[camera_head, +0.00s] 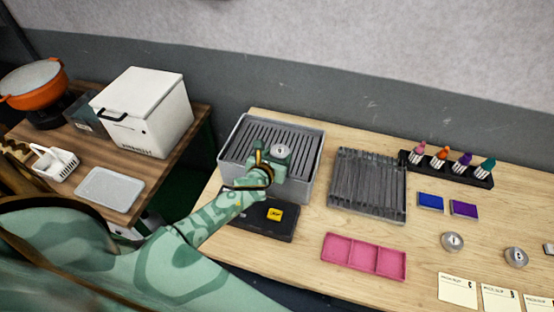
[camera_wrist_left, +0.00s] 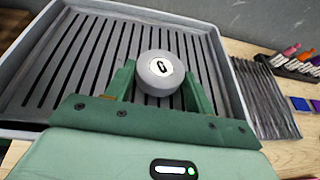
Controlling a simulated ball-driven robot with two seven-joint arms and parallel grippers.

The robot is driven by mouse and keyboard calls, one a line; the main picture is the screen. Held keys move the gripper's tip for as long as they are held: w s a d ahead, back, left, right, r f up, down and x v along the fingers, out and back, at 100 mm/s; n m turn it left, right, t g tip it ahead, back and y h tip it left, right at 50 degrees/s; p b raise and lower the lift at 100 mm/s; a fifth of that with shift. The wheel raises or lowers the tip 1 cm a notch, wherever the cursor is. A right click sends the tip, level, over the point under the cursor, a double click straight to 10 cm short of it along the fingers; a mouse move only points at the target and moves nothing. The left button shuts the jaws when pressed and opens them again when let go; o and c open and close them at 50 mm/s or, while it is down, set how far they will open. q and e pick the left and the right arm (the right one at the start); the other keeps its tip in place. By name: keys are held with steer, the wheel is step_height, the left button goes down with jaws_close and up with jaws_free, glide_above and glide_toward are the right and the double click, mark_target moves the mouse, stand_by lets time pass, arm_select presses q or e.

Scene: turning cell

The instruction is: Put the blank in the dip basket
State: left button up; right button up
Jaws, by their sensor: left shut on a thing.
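The blank, a round grey disc with a dark mark on a white label (camera_head: 281,151), is held in my left gripper (camera_head: 270,163). It also shows in the left wrist view (camera_wrist_left: 158,72), between the two green fingers. The gripper is over the slatted grey tray (camera_head: 233,140); whether the disc touches the slats I cannot tell. A small white basket with a handle (camera_head: 56,164), which looks like the dip basket, stands on the brown table at the left, well away from the gripper. My right gripper is not in view.
A white lidded box (camera_head: 150,110), an orange pot (camera_head: 35,85) and a pale flat tray (camera_head: 110,190) share the brown table (camera_head: 128,216). A gap parts it from the light workbench (camera_head: 420,275). There, a ribbed grey mat (camera_head: 367,185), pink tray (camera_head: 362,257) and two more discs lie right.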

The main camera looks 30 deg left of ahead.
arm_select(q)
steer(key=shift+f, duration=0.1)
steer(key=shift+f, duration=0.1)
steer(key=o, duration=0.6)
steer(key=shift+f, duration=0.15)
steer(key=o, duration=0.4)
steer(key=shift+o, duration=0.2)
